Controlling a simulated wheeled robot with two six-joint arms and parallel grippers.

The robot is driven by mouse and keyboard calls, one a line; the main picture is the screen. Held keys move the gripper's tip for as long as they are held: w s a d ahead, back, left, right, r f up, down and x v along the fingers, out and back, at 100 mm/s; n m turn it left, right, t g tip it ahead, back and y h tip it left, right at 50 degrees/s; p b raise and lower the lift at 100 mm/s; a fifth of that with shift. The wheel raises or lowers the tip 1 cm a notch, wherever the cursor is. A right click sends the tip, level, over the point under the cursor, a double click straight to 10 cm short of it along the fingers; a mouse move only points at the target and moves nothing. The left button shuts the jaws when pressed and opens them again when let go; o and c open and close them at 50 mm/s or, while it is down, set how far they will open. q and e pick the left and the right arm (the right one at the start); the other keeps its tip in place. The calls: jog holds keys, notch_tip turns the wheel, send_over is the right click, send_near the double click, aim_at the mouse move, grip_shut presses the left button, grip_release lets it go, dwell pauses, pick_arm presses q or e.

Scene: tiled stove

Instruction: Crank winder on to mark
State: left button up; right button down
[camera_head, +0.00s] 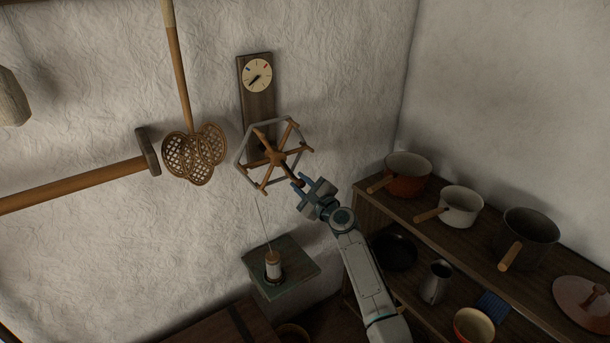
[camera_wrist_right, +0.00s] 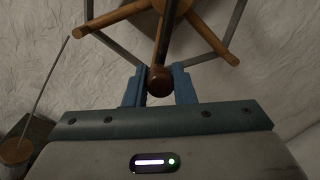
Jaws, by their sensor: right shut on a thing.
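The winder (camera_head: 277,158) is a wooden wheel with several spokes and a grey rim, mounted on a wooden board (camera_head: 258,105) on the wall. A round dial (camera_head: 257,75) with a dark pointer and small red and blue marks sits at the top of the board. My right gripper (camera_head: 300,186) is at the lower right of the wheel, shut on a brown knob. In the right wrist view the knob (camera_wrist_right: 159,81) sits between the blue fingertips, with the spokes (camera_wrist_right: 165,30) behind it. My left gripper is not in view.
A spool (camera_head: 273,265) with a thread rising from it stands on a green-topped block (camera_head: 295,268) below the winder. Shelves at right hold an orange pot (camera_head: 408,175), a white pot (camera_head: 460,206) and a dark pot (camera_head: 530,232). A carpet beater (camera_head: 195,155) and a mallet (camera_head: 80,183) are at left.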

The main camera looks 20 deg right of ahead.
jog(key=shift+s+a+f+m+p, duration=0.25)
jog(key=shift+a+m+p, duration=0.25)
jog(key=shift+m, duration=0.5)
jog(key=shift+a+f, duration=0.1)
jog(key=c, duration=1.2)
grip_release()
jog(key=v, duration=1)
jog(key=shift+s, duration=0.35)
